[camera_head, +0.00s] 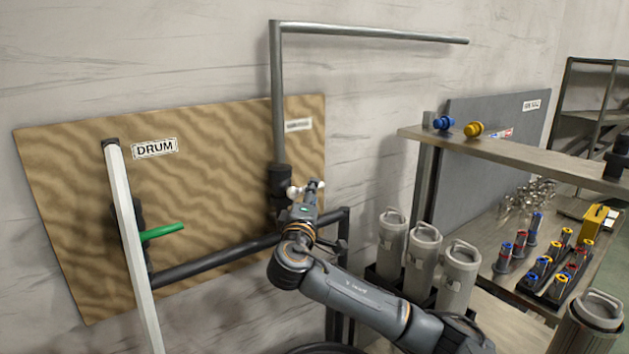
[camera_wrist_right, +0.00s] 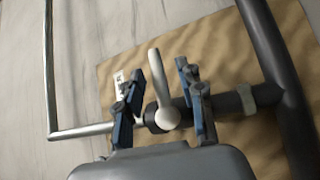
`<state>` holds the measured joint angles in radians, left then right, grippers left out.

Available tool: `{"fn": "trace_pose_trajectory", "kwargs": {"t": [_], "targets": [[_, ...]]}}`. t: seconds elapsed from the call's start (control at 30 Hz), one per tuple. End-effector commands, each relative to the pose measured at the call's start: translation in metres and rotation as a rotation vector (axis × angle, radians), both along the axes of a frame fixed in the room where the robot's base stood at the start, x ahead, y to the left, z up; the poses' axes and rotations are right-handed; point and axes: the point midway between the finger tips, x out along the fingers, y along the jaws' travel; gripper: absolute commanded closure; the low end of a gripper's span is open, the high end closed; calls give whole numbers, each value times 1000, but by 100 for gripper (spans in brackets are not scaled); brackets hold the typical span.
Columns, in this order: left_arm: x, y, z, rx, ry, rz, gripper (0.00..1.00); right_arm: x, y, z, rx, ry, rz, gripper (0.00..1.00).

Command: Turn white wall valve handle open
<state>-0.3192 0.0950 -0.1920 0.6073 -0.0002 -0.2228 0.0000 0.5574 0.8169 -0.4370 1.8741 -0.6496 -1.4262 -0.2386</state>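The white valve handle (camera_wrist_right: 155,73) is a short lever with a round hub on a dark valve body. In the right wrist view it stands between the two blue-padded fingers of my right gripper (camera_wrist_right: 167,70), with gaps visible on both sides. The gripper is open around it. In the head view the right gripper (camera_head: 307,197) is at the wall pipe's valve and mostly covers it. Only a small white part of the handle (camera_head: 292,191) shows there. My left gripper is out of view.
A grey pipe (camera_head: 277,95) rises from the valve and bends right along the wall. A green lever (camera_head: 163,231) sits left, beside a white post (camera_head: 131,245) and DRUM label (camera_head: 155,148). Grey canisters (camera_head: 423,258) and a shelf (camera_head: 520,162) stand right.

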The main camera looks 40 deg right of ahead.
Motion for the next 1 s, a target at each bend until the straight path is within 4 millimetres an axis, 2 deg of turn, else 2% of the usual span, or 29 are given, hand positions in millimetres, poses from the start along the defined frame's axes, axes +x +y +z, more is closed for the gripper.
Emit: {"fn": "trace_pose_trajectory", "kwargs": {"t": [0.1, 0.23, 0.6, 0.67, 0.8, 1.0], "targets": [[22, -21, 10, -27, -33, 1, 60, 11, -15, 6, 0, 0, -2, 62], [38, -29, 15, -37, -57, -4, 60, 19, -25, 6, 0, 0, -1, 62], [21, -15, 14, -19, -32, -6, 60, 23, -29, 5, 1, 0, 1, 62], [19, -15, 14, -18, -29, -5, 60, 23, -29, 5, 1, 0, 1, 72], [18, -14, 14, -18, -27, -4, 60, 23, -29, 5, 1, 0, 1, 100], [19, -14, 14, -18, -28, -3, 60, 23, -29, 5, 1, 0, 1, 100]]}}
